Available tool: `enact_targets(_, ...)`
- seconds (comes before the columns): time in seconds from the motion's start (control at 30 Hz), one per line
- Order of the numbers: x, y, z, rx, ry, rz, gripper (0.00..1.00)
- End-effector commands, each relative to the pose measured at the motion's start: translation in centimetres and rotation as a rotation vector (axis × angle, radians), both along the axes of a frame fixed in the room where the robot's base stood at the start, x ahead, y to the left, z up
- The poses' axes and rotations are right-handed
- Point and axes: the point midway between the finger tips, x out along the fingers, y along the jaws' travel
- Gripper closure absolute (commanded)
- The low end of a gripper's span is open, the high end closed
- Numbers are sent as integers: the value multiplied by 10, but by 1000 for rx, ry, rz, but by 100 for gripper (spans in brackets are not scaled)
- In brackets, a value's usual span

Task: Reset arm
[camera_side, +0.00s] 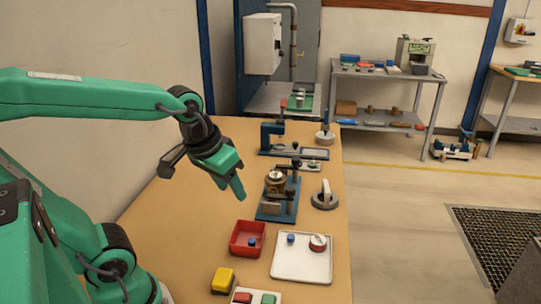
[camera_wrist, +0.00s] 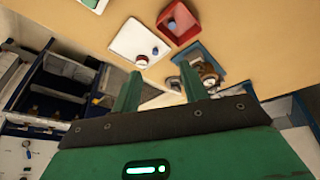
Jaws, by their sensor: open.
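My green arm reaches in from the left in the side view. My gripper (camera_side: 236,178) hangs in the air above the wooden bench, pointing down and to the right, to the left of the meter test stand. In the wrist view my gripper (camera_wrist: 160,90) shows two green fingers spread apart with nothing between them. The test stand (camera_side: 291,205) has a blue base and carries a brass-coloured round meter (camera_side: 275,183). The stand also shows beyond the right finger in the wrist view (camera_wrist: 212,58).
A white tray (camera_side: 303,270) holds a blue piece and a red-and-white round part. A yellow block (camera_side: 223,280) and a button panel (camera_side: 262,298) are at the near edge. Bare bench (camera_side: 180,235) lies left.

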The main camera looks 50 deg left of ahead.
Motion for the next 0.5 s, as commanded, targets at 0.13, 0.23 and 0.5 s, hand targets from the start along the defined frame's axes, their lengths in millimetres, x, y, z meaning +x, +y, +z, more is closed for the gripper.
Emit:
enact_targets(0.13,-15,-6,10,33,-66,-93,56)
enact_targets(0.23,-23,-8,13,51,-96,-141,56)
enact_targets(0.5,-31,-10,16,74,-129,-195,56)
